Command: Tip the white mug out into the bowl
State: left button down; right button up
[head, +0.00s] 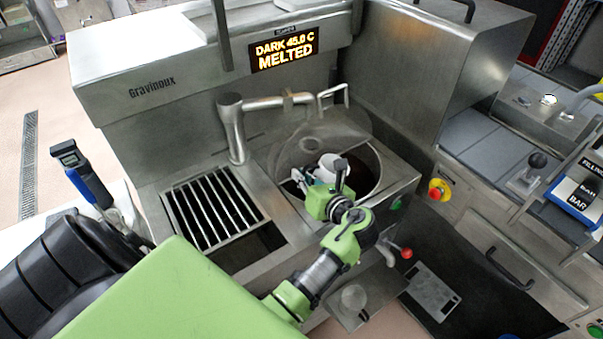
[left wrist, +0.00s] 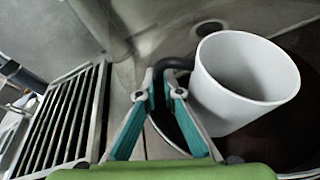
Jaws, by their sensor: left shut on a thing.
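The white mug (left wrist: 240,85) is in the left wrist view, its inside white with no contents showing. My left gripper (left wrist: 172,88) is shut on its dark handle. In the head view, the mug (head: 331,163) is partly hidden behind my left gripper (head: 318,186), over the round steel bowl (head: 377,172). Dark brown melted chocolate lies in the bowl below the mug. The mug looks tilted, but its exact angle is hard to tell. My right gripper is out of view.
A slotted grate (head: 215,207) lies left of the bowl. A steel spout pipe (head: 234,130) stands behind it, and a clear cover (head: 322,140) rises at the bowl's back. A lit display (head: 285,50) reads "DARK 45.0 C MELTED". A red-knobbed lever (head: 406,253) is below the bowl.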

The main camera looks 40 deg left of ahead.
pick_arm(q)
jog(key=shift+f+n, duration=0.3)
jog(key=shift+f, duration=0.15)
jog(key=shift+w+f+n+t+h+b, duration=0.1)
jog(key=shift+f+n+t+h+b, duration=0.2)
jog(key=shift+f+n+h, duration=0.35)
jog(key=shift+w+d+r+p, duration=0.1)
jog(key=shift+r+p, duration=0.45)
jog(key=shift+p, duration=0.25)
jog(key=shift+w+d+r+n+t+p, duration=0.15)
jog(key=shift+r+n+t+p, duration=0.3)
jog(key=shift+p, duration=0.45)
jog(key=shift+r+h, duration=0.1)
jog(key=shift+h, duration=0.15)
jog(key=shift+w+d, duration=0.1)
